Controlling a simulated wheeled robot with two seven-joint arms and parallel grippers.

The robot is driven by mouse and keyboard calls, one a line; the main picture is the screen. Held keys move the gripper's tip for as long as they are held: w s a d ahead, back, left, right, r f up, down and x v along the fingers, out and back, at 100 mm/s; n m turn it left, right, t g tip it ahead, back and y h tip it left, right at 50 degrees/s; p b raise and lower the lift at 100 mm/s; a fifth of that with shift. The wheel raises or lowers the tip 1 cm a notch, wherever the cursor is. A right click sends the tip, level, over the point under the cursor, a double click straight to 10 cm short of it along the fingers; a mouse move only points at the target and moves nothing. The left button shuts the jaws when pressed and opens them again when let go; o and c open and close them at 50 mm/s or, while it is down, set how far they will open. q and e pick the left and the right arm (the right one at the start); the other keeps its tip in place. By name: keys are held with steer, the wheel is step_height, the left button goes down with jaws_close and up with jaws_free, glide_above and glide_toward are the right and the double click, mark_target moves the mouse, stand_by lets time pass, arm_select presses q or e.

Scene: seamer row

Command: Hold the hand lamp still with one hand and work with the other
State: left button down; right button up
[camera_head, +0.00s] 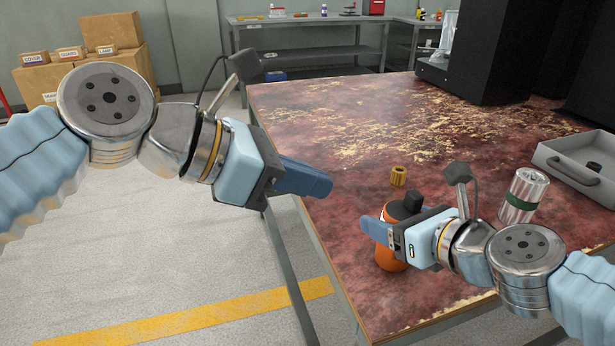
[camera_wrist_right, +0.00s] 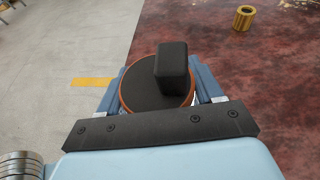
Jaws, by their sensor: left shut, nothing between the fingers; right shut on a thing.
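The hand lamp (camera_head: 389,258) is an orange cylinder with a dark top and a black block on it. It stands upright on the worn red table near its front left edge. My right gripper (camera_head: 382,231) is shut on the lamp's body from the right. In the right wrist view the lamp's dark round top (camera_wrist_right: 150,92) with an orange rim sits between the fingers. My left gripper (camera_head: 318,184) is shut and empty, in the air over the table's left edge, up and left of the lamp.
A small brass-coloured ring (camera_head: 398,176) stands behind the lamp. A silver can with a green band (camera_head: 524,195) stands to the right, beside a grey tray (camera_head: 563,167). Black machinery (camera_head: 500,50) stands at the back right. The table's middle (camera_head: 340,130) is clear.

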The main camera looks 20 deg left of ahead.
steer(key=o, duration=1.2)
